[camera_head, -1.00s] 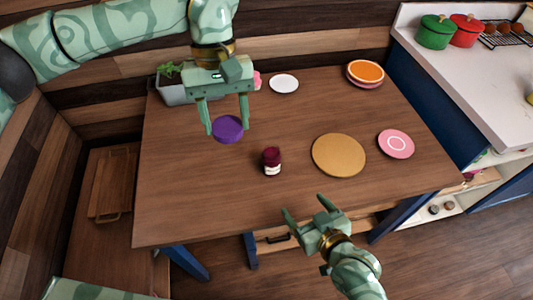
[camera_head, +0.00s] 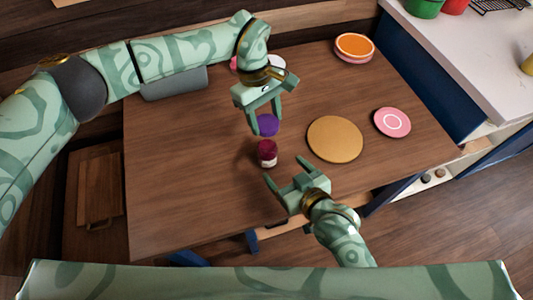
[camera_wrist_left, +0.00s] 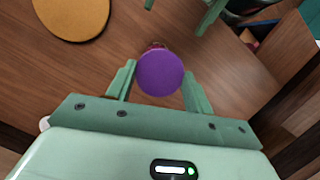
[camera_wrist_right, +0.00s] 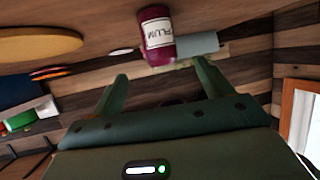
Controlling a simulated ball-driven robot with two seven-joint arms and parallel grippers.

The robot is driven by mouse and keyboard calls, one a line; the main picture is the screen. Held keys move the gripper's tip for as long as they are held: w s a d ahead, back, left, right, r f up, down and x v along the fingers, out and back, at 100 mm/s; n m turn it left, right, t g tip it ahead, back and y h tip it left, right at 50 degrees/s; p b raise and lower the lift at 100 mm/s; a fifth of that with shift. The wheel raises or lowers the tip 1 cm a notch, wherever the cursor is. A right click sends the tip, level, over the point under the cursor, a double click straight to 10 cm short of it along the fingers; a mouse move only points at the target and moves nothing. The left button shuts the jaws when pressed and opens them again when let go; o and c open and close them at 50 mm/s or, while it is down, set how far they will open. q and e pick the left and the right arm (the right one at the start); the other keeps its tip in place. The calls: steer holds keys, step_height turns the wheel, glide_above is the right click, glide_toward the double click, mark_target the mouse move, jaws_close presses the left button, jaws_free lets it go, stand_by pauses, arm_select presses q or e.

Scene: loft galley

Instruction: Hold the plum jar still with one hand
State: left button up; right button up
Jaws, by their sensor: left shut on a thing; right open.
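The plum jar (camera_head: 267,154) stands upright on the table, dark red with a pale label. The right wrist view shows the word PLUM on the jar (camera_wrist_right: 155,30). My left gripper (camera_head: 266,126) is shut on a round purple lid (camera_head: 267,124), held just behind and above the jar in the head view. In the left wrist view the lid (camera_wrist_left: 160,73) hides most of the jar (camera_wrist_left: 157,46). My right gripper (camera_head: 286,172) is open and empty at the table's front, its fingers pointing toward the jar but apart from it.
A round tan board (camera_head: 335,139) and a pink plate (camera_head: 392,122) lie right of the jar. An orange-topped plate stack (camera_head: 355,46) is at the back right. A grey planter (camera_head: 174,84) is at the back left. The table's left part is clear.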

steer(key=x, duration=1.1)
steer(key=shift+r, duration=0.1)
steer(key=c, duration=1.5)
arm_select(q)
glide_above(267, 143)
steer(key=shift+w+a+f, duration=0.1)
steer(key=shift+f, duration=1.15)
steer(key=shift+w+a+f, duration=0.1)
steer(key=shift+f, duration=1.1)
steer(key=shift+f, duration=0.1)
steer(key=shift+x, duration=0.8)
steer(key=shift+w+a+f, duration=0.1)
steer(key=shift+w+f, duration=0.05)
steer(key=shift+f, duration=0.45)
